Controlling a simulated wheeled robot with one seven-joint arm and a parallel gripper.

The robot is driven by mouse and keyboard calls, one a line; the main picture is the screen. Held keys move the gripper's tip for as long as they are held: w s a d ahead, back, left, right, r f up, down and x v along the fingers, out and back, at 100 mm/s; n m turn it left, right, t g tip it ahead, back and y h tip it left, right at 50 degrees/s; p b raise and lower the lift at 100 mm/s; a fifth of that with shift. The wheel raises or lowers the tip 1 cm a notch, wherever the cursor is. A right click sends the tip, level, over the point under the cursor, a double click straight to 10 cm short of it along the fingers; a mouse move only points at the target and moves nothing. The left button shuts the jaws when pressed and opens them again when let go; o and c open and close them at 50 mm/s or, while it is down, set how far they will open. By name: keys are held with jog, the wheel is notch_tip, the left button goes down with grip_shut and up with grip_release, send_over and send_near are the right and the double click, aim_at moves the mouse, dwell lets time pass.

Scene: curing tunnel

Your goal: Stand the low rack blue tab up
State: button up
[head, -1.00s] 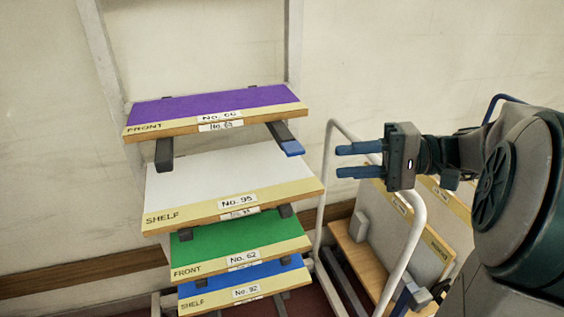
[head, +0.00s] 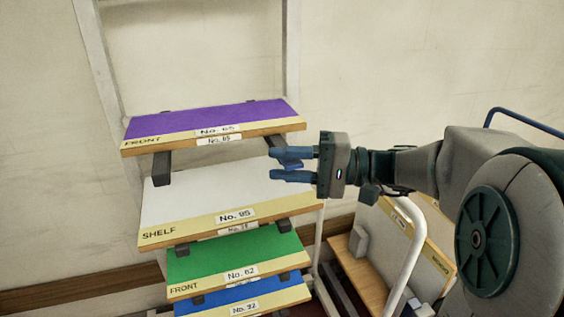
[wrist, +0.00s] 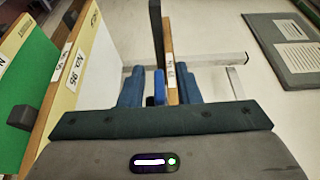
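A blue tab (head: 291,164) sits at the front end of a dark bracket arm under the right end of the purple shelf. It appears tilted down along the arm and is partly hidden by my fingers. My gripper (head: 273,164) is open, with one finger above the tab and one below in the head view. In the wrist view the tab (wrist: 159,87) shows between the spread fingers, beside a wooden board edge (wrist: 172,66). I cannot tell whether the fingers touch it. A small blue part (head: 404,299) also shows on the low rack at the lower right.
The purple shelf (head: 210,118) is above a white shelf (head: 220,192), a green shelf (head: 235,250) and a blue shelf (head: 235,293). A white tubular frame (head: 408,258) stands at the right with boards inside. Bare wall lies behind.

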jog(key=shift+a, duration=0.35)
grip_shut()
